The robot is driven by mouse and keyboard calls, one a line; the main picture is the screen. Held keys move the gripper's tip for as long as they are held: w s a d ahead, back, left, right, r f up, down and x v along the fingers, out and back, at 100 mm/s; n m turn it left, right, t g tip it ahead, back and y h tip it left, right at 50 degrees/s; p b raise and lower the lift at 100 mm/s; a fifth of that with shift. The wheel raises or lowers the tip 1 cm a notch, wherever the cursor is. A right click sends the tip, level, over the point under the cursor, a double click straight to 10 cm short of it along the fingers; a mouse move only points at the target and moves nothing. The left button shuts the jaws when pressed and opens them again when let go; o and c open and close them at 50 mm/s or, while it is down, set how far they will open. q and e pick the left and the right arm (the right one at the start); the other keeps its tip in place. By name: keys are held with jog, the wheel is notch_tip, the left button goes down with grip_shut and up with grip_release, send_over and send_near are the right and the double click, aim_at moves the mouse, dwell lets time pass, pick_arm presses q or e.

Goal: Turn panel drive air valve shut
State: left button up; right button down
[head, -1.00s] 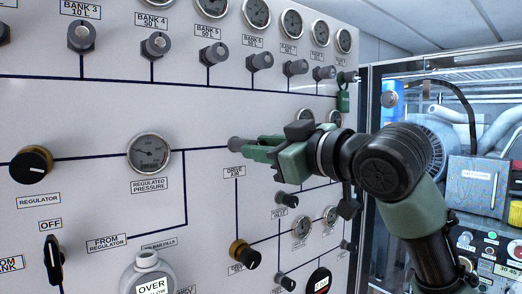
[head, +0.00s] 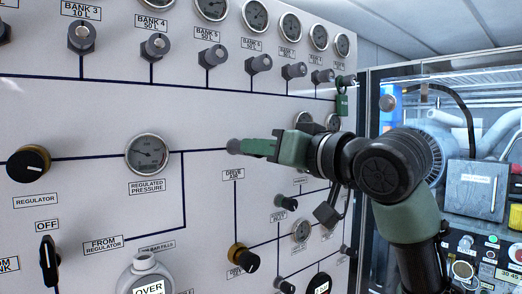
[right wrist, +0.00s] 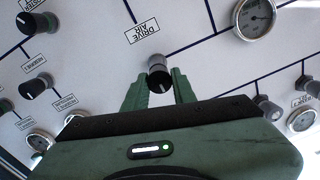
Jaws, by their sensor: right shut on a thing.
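The drive air valve is a small dark grey knob (head: 234,146) on the white panel, just above the "DRIVE AIR" label (head: 235,175). My right gripper (head: 247,147) reaches it from the right with its green fingers. In the right wrist view the knob (right wrist: 159,80) sits between the two fingertips (right wrist: 158,84), and the gripper is shut on it. A pale mark shows on the knob's face there. In the head view the fingers partly hide the knob. My left gripper is not in view.
A regulated pressure gauge (head: 148,154) and the black regulator knob (head: 29,163) are to the left. A brass-based knob (head: 243,257) lies below. Bank valves and gauges line the top. A glass-fronted cabinet (head: 460,150) stands at the right, behind my right arm.

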jog(key=shift+f, duration=0.2)
jog(key=c, duration=1.2)
grip_release()
jog(key=shift+o, duration=0.2)
jog(key=shift+r, duration=0.1)
jog(key=shift+d, duration=0.1)
jog(key=b+v, duration=0.4)
jog(key=v, duration=0.3)
jog(key=shift+s+d, duration=0.2)
jog(key=shift+s, duration=0.15)
